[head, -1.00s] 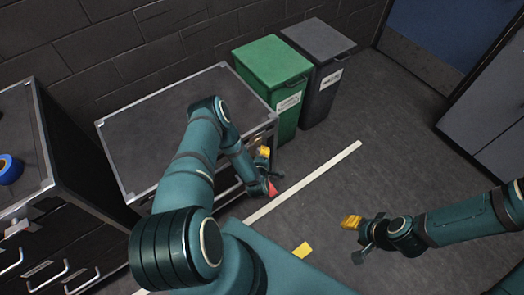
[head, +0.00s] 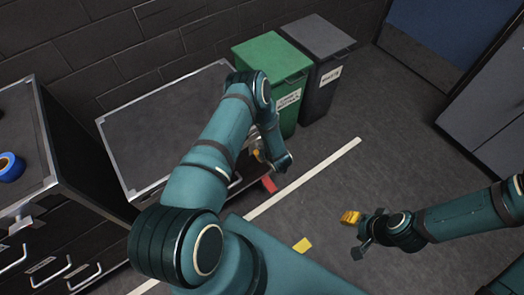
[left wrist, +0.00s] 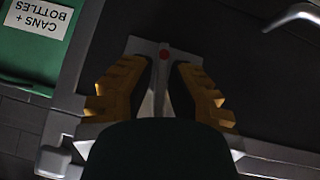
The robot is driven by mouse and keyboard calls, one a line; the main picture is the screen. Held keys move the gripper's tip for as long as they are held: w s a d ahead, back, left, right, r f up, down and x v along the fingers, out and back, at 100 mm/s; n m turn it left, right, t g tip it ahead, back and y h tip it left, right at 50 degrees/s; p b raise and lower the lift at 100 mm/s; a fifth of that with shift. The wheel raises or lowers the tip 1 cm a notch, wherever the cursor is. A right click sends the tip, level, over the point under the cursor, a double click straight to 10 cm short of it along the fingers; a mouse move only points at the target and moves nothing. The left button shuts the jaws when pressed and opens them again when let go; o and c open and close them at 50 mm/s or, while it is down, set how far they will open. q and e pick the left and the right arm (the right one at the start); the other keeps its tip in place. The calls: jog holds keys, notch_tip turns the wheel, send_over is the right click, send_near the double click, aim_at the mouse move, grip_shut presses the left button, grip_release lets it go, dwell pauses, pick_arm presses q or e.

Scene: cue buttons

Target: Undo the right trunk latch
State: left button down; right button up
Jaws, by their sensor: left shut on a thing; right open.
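The trunk (head: 165,120) is a dark case with silver edges, left of centre in the head view. In the left wrist view a grey metal latch (left wrist: 163,55) with a red dot sits on its edge. My left gripper (left wrist: 162,75) has its yellow fingers on both sides of this latch and is shut on it. In the head view my left arm mostly hides the left gripper (head: 258,156) at the trunk's right front corner. My right gripper (head: 354,234) is open and empty over the floor at the right.
A green bin (head: 270,62) and a grey bin (head: 320,45) stand beyond the trunk. Another dark case (head: 55,135) with a blue tape roll (head: 10,167) stands at the left. A red piece (head: 269,184) shows below my left gripper. The floor at right is clear.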

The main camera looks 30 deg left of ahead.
pick_arm(q)
jog(key=shift+w+m+g+b, duration=0.1)
jog(key=shift+m+g+b, duration=0.25)
jog(key=shift+g, duration=0.25)
jog(key=shift+a+y, duration=0.1)
jog(key=shift+y, duration=0.2)
jog(key=c, duration=1.1)
grip_release()
jog(key=v, duration=1.2)
jog(key=shift+w, duration=0.1)
